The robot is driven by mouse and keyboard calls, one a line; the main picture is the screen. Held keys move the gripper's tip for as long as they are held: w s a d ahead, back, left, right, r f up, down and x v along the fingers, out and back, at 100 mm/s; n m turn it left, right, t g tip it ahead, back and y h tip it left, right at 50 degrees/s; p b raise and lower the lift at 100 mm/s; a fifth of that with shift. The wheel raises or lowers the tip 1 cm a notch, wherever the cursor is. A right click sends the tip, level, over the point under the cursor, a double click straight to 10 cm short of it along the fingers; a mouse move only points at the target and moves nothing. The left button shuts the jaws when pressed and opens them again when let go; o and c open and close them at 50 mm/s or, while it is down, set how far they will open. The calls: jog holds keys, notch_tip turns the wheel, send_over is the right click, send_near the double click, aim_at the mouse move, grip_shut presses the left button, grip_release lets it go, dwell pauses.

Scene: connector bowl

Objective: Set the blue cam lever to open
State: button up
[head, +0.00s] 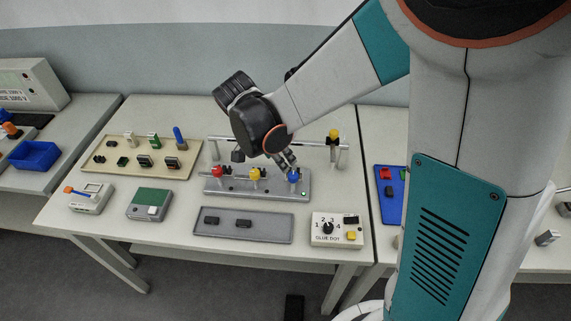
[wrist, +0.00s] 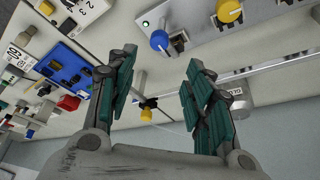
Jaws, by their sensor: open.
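The blue cam lever (head: 293,176) is at the right end of a grey fixture (head: 230,186) on the middle table, beside a small green light. In the wrist view the blue knob (wrist: 159,40) is at the top, beyond the fingertips and apart from them. My gripper (head: 285,158) is just above and behind the blue lever in the head view. In the wrist view its two green-padded fingers (wrist: 158,68) are spread wide with nothing between them. The lever's exact angle is too small to tell.
A yellow lever (head: 255,174) and a red lever (head: 217,171) stand left on the same fixture. A rail with a yellow-topped clamp (head: 333,134) runs behind. A grey tray (head: 243,224) and a dial box (head: 338,230) lie in front. A beige board (head: 142,155) is at left.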

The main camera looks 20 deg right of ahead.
aim_at(293, 175)
jog(key=b+x, duration=0.7)
jog(key=x, duration=0.5)
jog(key=shift+d+f+b, duration=0.1)
jog(key=shift+f+b, duration=0.2)
jog(key=c, duration=1)
